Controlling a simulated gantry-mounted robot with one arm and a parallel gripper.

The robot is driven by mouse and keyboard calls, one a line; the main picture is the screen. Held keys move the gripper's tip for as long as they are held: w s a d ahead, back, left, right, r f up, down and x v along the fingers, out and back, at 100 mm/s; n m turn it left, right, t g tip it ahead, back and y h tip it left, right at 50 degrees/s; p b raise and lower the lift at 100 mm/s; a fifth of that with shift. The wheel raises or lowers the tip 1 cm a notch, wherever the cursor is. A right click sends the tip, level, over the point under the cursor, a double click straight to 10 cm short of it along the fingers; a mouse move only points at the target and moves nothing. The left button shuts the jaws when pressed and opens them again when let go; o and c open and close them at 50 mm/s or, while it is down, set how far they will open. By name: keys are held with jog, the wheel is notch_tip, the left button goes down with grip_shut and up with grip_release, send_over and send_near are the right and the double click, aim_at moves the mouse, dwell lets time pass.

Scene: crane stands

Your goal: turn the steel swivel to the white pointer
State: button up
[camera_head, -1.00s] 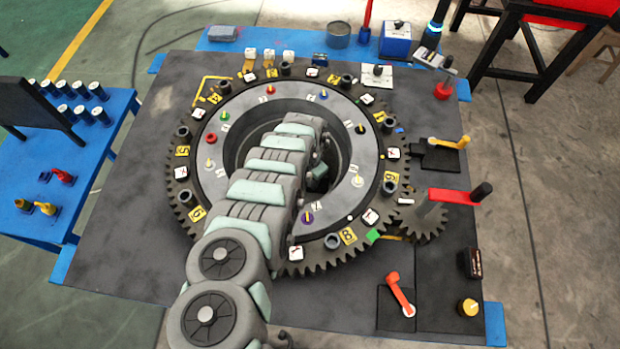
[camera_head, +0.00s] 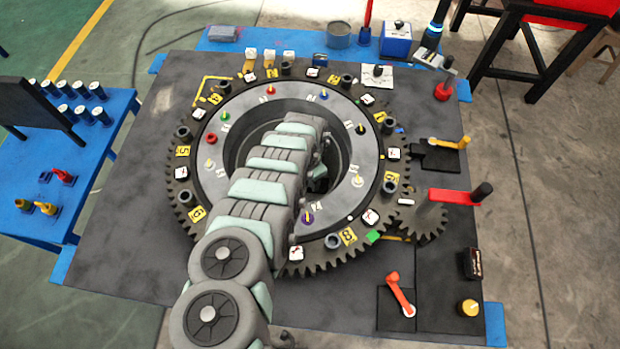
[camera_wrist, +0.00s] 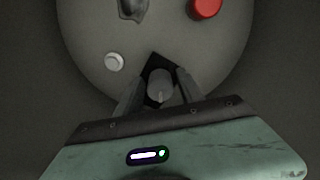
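The wrist view shows a round grey face inside a dark well. A short grey steel post (camera_wrist: 160,84), seemingly the steel swivel, stands on a dark angular piece at its near side. The two fingers of my gripper (camera_wrist: 160,92) reach down on either side of the post. Whether they press on it or stand just clear, I cannot tell. A small round white piece (camera_wrist: 114,62) lies left of the fingers; I cannot tell whether it is the white pointer. In the head view my arm hides most of the ring's central opening and the post.
A red round knob (camera_wrist: 206,7) and a grey lug (camera_wrist: 132,8) sit at the far side of the face. A toothed ring (camera_head: 320,262) with several pegs and tags surrounds the opening. A red crank (camera_head: 455,195) and an orange-red lever (camera_head: 400,295) stand to the right.

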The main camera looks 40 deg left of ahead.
jog(key=shift+o, duration=0.7)
jog(key=shift+r, duration=0.1)
notch_tip(320, 180, up, 11)
jog(key=shift+f+p, duration=0.2)
jog(key=shift+p, duration=0.65)
jog(key=shift+w, duration=0.1)
